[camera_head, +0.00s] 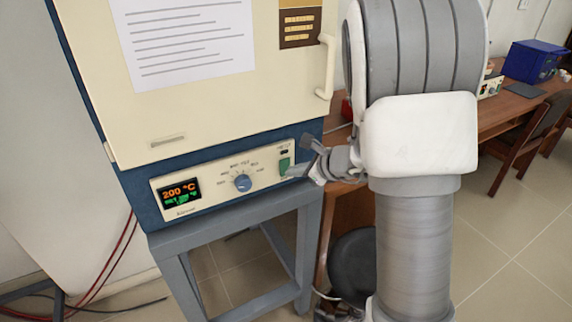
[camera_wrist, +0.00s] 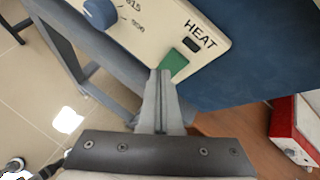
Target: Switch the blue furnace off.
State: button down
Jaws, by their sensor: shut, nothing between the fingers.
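The blue furnace (camera_head: 138,188) with a cream door (camera_head: 185,105) stands on a grey stand. Its cream control panel has a display (camera_head: 180,193) reading 200 °C in orange with green text below, a blue dial (camera_head: 243,183) and a green switch (camera_head: 284,165). My gripper (camera_head: 297,171) is shut and empty, its tips at the switch's right side. In the wrist view the gripper tips (camera_wrist: 162,74) are at the lower end of the green switch (camera_wrist: 173,63), beside the word HEAT. They look close to or touching it; I cannot tell which. The tips cover part of the switch.
The grey stand (camera_head: 225,228) is under the furnace. A wooden table (camera_head: 500,122) at the right holds a blue box (camera_head: 533,61), with chairs (camera_head: 530,145) near it. A red and white device (camera_wrist: 296,130) shows at the right in the wrist view.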

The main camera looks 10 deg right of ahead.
jog(key=s, duration=0.1)
jog(key=s+d+b, duration=0.1)
jog(key=s, duration=0.1)
jog(key=s+b, duration=0.1)
jog(key=shift+s+d+f, duration=0.25)
jog(key=shift+s+f, duration=0.05)
jog(key=shift+s, duration=0.05)
jog(key=shift+r, duration=0.1)
